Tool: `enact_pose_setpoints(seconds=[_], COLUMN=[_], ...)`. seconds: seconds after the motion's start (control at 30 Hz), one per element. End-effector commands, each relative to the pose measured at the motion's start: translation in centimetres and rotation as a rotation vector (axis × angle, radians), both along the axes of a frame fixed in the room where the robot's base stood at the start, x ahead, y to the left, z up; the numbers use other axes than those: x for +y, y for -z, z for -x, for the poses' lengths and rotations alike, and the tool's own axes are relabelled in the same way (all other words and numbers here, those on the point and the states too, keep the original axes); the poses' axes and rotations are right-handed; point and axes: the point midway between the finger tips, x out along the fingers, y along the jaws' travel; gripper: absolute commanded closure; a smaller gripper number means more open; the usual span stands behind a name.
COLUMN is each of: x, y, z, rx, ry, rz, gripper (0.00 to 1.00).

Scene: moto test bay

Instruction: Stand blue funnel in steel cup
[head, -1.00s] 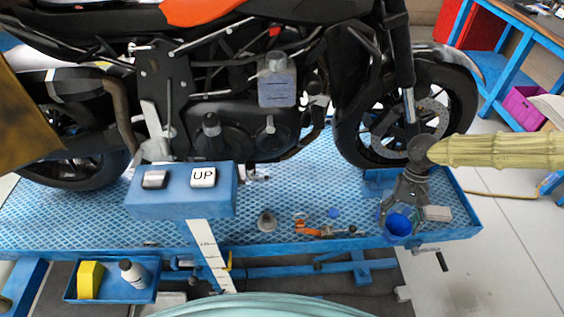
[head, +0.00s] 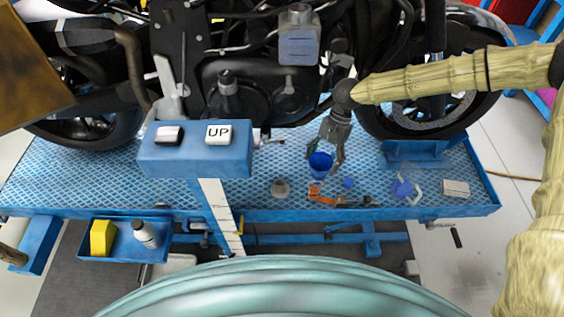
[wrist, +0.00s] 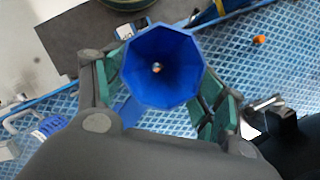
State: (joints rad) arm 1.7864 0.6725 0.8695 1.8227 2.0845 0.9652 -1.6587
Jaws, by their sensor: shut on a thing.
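My gripper (head: 325,155) is shut on the blue funnel (head: 320,168) and holds it with its wide mouth up. In the wrist view the funnel (wrist: 160,62) sits between the green-padded fingers (wrist: 160,88), and I look down into its mouth. The small grey cup (head: 281,188), which looks like the steel cup, stands near the front edge of the blue platform. The funnel is to the right of the cup in the head view and apart from it. The funnel's spout is hidden, and I cannot make out the cup in the wrist view.
The motorcycle (head: 260,95) stands behind; the control box (head: 195,160) rises left.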

Motion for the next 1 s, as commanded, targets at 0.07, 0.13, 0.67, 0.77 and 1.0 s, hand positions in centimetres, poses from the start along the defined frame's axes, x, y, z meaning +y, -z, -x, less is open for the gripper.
enact_pose_setpoints(seconds=[0.07, 0.13, 0.67, 0.77, 1.0], x=[0.9, 1.7, 6.9, 7.8, 9.4], y=[1.1, 1.6, 3.9, 4.2, 4.7], z=[-0.7, -1.3, -3.9, -4.1, -4.5], rx=[0.000, -0.001, -0.001, -0.001, -0.001], ry=[0.123, 0.231, 0.877, 0.968, 1.150], rz=[-0.001, -0.001, -0.001, -0.001, -0.002], gripper=[0.53, 0.53, 0.53, 0.53, 0.53])
